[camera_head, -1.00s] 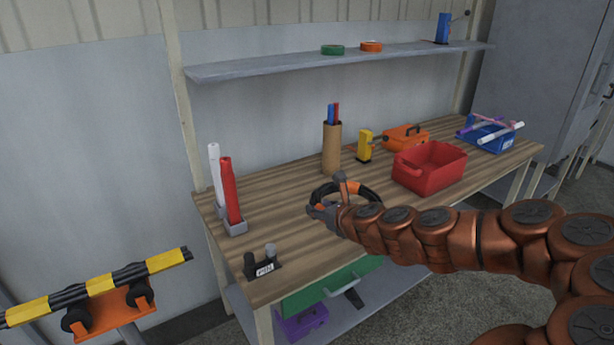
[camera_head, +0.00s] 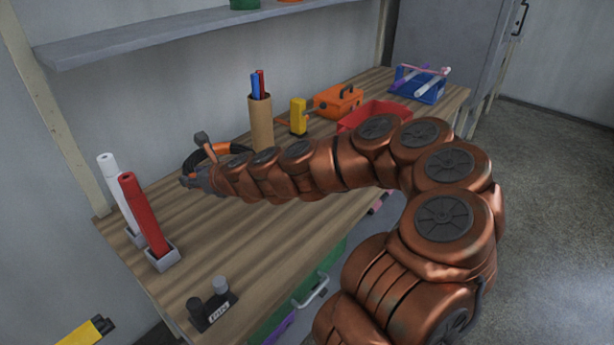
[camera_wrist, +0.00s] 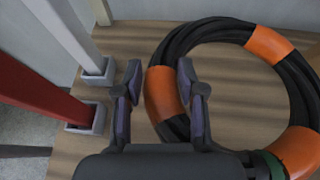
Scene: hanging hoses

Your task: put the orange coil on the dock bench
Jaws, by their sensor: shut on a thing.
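The coil (camera_head: 222,148) is a black hose ring with orange bands; in the wrist view it fills the right side (camera_wrist: 268,43). My gripper (camera_wrist: 160,78) is shut on the coil at an orange band, one finger outside the ring and one inside. In the head view my gripper (camera_head: 190,181) is over the left part of the wooden bench (camera_head: 200,240), and my arm hides part of the coil. The coil lies about flat over the bench top. I cannot tell whether it touches the wood.
A red roll (camera_head: 143,212) and a white roll (camera_head: 113,185) stand in grey holders left of my gripper. A brown tube with rods (camera_head: 261,125), a yellow item (camera_head: 298,117), an orange toolbox (camera_head: 335,102) and a red bin (camera_head: 365,115) stand behind.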

